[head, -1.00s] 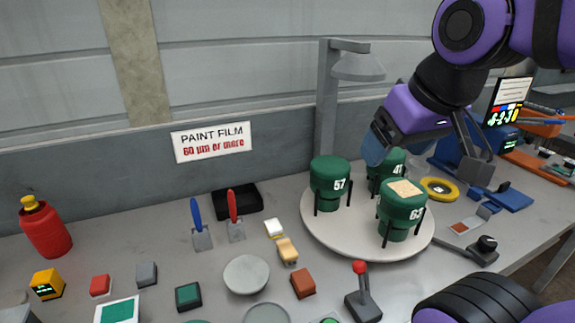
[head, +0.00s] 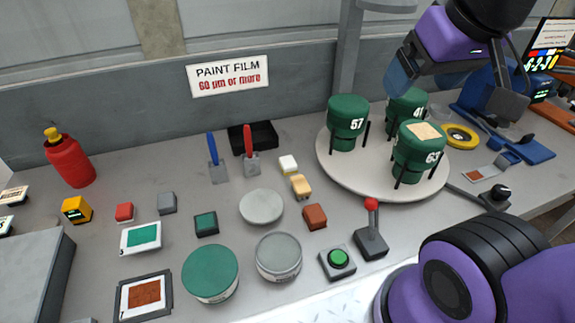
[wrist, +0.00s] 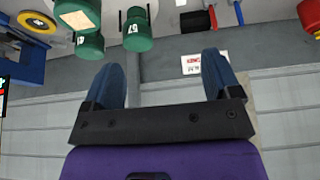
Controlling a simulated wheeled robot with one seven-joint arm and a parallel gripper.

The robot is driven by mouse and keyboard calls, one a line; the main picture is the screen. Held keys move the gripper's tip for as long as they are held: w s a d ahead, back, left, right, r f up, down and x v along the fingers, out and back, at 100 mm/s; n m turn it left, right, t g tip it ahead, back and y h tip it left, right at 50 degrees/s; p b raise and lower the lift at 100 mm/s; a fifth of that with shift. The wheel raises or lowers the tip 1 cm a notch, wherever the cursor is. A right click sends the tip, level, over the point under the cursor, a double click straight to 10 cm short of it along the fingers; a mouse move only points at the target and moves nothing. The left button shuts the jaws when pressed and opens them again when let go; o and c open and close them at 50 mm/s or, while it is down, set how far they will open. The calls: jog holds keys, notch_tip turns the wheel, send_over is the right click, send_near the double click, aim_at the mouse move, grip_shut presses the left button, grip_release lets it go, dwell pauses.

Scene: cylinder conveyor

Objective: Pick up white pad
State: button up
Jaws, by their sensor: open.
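A small white pad (head: 288,165) lies on the grey table in the head view, just behind a tan block (head: 301,187). In the wrist view a small white patch at the top edge may be the same pad, but it is too cut off to be sure. My gripper (head: 452,92) is open and empty, raised above the back right of the turntable. It is well to the right of the pad and higher than it. In the wrist view the blue fingers of the gripper (wrist: 163,65) are spread wide with nothing between them.
The round turntable (head: 337,180) with green numbered cylinders stands between gripper and pad. A red-knobbed lever (head: 371,225), a red-brown block (head: 315,217), a grey disc (head: 261,206), a red-handled scraper (head: 250,160) and a black tray (head: 265,135) surround the pad. A lamp post (head: 350,60) rises behind.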

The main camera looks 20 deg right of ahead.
jog(key=w+a+f+g, duration=0.1)
jog(key=w+f, duration=0.2)
jog(key=w, duration=0.9)
jog(key=g, duration=0.3)
send_over(288, 161)
jog(key=s, duration=0.1)
jog(key=f, duration=3.5)
jog(key=shift+s+d+f, duration=0.1)
jog(key=shift+d+f, duration=0.2)
jog(key=shift+d, duration=0.05)
jog(key=shift+w+a+f, duration=0.15)
jog(key=shift+w+f, duration=0.05)
jog(key=shift+f, duration=0.7)
jog(key=shift+w+a+f, duration=0.1)
jog(key=shift+w+f, duration=0.05)
jog(key=shift+f, duration=0.7)
jog(key=shift+w+a+f, duration=0.15)
jog(key=shift+w+f, duration=0.05)
jog(key=shift+f, duration=0.7)
jog(key=c, duration=1.1)
jog(key=shift+r, duration=0.15)
